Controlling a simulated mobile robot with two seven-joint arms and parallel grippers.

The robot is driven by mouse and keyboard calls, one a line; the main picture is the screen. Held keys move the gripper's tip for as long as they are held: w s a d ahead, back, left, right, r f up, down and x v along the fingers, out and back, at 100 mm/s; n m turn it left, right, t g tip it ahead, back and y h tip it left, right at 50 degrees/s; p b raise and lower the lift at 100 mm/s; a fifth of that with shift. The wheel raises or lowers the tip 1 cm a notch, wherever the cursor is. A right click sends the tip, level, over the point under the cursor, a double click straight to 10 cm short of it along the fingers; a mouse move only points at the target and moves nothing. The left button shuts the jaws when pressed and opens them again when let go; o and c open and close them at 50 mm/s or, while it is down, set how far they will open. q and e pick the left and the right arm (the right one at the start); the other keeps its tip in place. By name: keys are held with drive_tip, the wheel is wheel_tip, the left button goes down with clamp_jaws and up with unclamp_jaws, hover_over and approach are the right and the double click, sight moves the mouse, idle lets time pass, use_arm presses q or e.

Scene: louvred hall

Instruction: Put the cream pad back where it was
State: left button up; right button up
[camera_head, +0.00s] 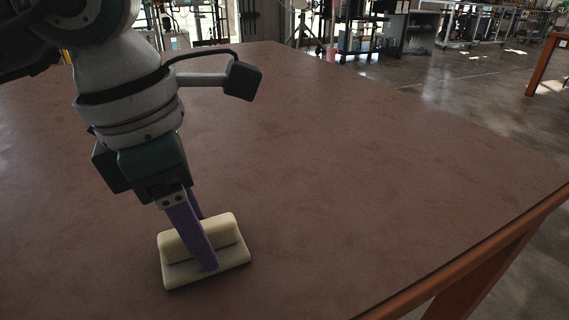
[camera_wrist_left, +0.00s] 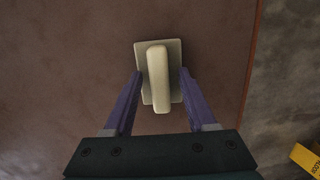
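The cream pad (camera_head: 176,273) lies flat on the brown table, a pale flat plate with a raised rounded bar along its top. In the left wrist view the cream pad (camera_wrist_left: 157,80) lies ahead, its bar lengthwise between the fingers. My left gripper (camera_head: 204,244) points down over the pad, one purple finger on each side of the bar. In the left wrist view the left gripper (camera_wrist_left: 160,73) is open, with a narrow gap between each finger and the bar. In the head view the near finger hides part of the pad. My right gripper is in neither view.
The brown table (camera_head: 350,170) is otherwise bare, with wide free room right of and beyond the pad. Its wooden edge (camera_head: 480,255) runs along the right, with concrete floor past it. Benches and equipment (camera_head: 400,25) stand far back.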

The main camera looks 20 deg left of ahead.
use_arm(q)
drive_tip(key=shift+r, duration=0.25)
wheel_tip(320, 180, up, 12)
drive_tip(key=s+a+p, duration=0.1)
drive_tip(key=p, duration=0.2)
drive_tip(key=shift+s+f, duration=0.15)
drive_tip(key=shift+s, duration=0.05)
